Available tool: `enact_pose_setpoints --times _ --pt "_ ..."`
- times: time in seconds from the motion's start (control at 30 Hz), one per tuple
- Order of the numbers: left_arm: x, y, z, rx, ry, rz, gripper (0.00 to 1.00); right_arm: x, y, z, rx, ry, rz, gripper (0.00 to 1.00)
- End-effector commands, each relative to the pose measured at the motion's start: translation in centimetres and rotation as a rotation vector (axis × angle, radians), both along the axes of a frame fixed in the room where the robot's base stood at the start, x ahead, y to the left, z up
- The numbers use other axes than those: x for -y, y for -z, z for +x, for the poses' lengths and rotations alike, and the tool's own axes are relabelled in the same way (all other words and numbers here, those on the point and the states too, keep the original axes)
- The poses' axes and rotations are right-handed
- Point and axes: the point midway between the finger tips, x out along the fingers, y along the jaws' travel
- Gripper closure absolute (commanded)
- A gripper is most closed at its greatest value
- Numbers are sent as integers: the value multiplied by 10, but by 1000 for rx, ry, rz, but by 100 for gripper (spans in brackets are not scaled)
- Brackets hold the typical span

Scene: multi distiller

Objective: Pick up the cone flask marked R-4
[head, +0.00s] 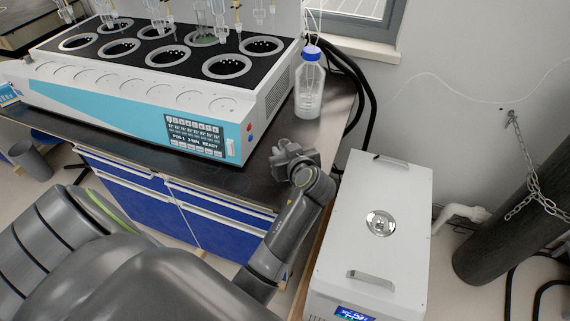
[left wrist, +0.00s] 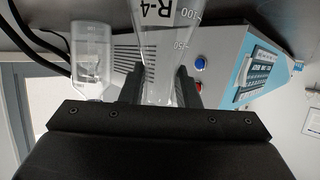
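The fingers sit close against both sides of the glass. The flask's base is cut off at the top, so I cannot tell whether it touches the bench. In the head view my left gripper (head: 293,150) is at the right end of the dark bench top (head: 235,178). I cannot make out the flask there. My right gripper is not in view.
The distiller (head: 150,95) fills the bench to the left. A blue-capped bottle (head: 309,88) stands behind my gripper, and also shows in the left wrist view (left wrist: 91,55). A white box-shaped machine (head: 375,200) stands right of the bench. Black hoses (head: 365,95) hang behind.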

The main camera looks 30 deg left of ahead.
Motion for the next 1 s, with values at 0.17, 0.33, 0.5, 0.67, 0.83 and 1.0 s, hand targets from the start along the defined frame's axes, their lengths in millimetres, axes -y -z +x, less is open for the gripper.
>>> enact_pose_setpoints --times 0.17,0.33,0.5,0.67,0.83,1.0 --pt "0 3 -1 -6 -1 -2 100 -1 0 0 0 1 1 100" --pt "0 3 -1 -6 -1 -3 100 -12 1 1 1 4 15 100" --pt "0 3 -1 -8 -1 -3 100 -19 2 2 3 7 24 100" --pt "0 0 -1 -8 -1 -3 100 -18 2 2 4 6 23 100" --pt "0 -11 0 -3 -1 -2 100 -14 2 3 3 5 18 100" --pt "0 -28 0 0 0 -1 100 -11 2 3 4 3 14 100"
